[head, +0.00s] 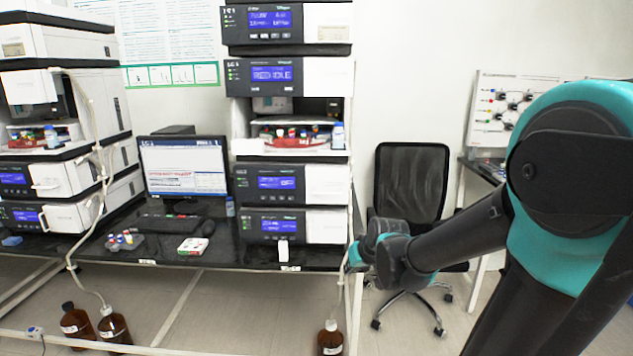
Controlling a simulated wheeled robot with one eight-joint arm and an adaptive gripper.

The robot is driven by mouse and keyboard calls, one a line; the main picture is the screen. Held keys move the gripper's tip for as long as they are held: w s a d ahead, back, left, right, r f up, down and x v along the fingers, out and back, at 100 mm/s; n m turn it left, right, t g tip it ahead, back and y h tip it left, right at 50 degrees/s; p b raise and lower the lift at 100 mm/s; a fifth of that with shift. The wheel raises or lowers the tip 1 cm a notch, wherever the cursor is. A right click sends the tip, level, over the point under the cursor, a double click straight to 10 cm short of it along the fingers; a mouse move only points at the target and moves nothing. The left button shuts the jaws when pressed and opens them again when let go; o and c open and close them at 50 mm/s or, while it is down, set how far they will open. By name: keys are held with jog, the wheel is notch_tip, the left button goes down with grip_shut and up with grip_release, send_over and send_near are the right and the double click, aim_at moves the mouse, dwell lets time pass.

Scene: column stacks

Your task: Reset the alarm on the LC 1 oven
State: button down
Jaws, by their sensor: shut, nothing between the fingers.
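The LC 1 stack stands right of the monitor in the head view. Its upper modules are a top unit (270,22) and, below it, a unit labelled LC 1 (270,76), whose blue display seems to read "RED IDLE". Under an open bay with vials (290,133) are two more units with lit blue displays, one above (268,184) and one at the bottom (268,225). I cannot tell which unit is the oven; the small display text is hard to read. My arm reaches in from the right, its far part beside the stack's lower right. My gripper's fingers do not show.
A second stack (60,120) stands at the left. A monitor (183,166), keyboard (170,222) and small box (193,246) sit on the black bench (225,258). An office chair (411,185) stands right of the bench. Brown bottles (330,340) stand on the floor.

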jog(key=s+d+f+m+g+h, duration=0.1)
jog(key=s+d+f, duration=0.3)
jog(key=s, duration=0.4)
jog(key=s+d+f+m+g+h, duration=0.1)
jog(key=s+d+f, duration=0.2)
jog(key=s+d, duration=0.2)
jog(key=s, duration=0.3)
jog(key=shift+s+d+f+g+h, duration=0.15)
jog(key=shift+d+f+g+h, duration=0.15)
jog(key=shift+d+f+h, duration=0.1)
jog(key=shift+r, duration=0.1)
